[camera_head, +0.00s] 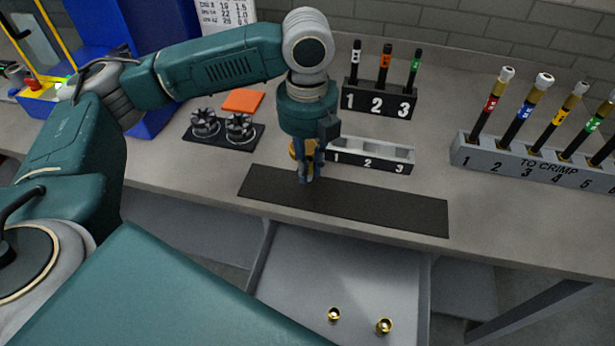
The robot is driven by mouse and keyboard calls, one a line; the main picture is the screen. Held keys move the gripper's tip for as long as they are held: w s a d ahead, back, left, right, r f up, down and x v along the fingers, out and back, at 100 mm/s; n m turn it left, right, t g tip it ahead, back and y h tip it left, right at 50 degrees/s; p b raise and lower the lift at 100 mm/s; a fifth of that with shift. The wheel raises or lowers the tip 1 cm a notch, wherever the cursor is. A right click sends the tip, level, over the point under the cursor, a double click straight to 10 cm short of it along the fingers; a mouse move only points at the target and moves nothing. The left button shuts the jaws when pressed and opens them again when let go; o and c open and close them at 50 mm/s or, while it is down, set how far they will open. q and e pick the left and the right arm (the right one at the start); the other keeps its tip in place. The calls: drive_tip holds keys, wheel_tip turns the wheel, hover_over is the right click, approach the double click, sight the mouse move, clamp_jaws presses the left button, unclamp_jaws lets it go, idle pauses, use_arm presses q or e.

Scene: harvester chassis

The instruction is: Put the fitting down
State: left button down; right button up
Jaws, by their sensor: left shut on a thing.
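My left gripper (308,172) points straight down over the left part of a black mat (390,209) on the bench. It is shut on a brass-coloured fitting (296,151), mostly hidden by the fingers. I cannot tell whether the fitting or the fingertips touch the mat. Two more brass fittings, one on the left (334,314) and one on the right (384,325), lie in the open grey drawer (300,275) below the bench edge. My right gripper is not in view.
A grey tray numbered 1 to 3 (399,167) stands just behind the mat. Behind it is a black rack (378,104) with marked hoses. A "TO CRIMP" rack (535,168) stands right. Black dies (240,127) and an orange pad (243,101) lie left. The mat's right part is clear.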

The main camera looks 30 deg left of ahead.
use_arm(q)
drive_tip(key=shift+f, duration=2.1)
drive_tip(key=c, duration=1.6)
unclamp_jaws()
drive_tip(key=shift+f, duration=0.1)
wheel_tip(320, 180, up, 12)
drive_tip(key=shift+r+b, duration=0.2)
drive_tip(key=shift+b, duration=0.15)
drive_tip(key=shift+f, duration=0.1)
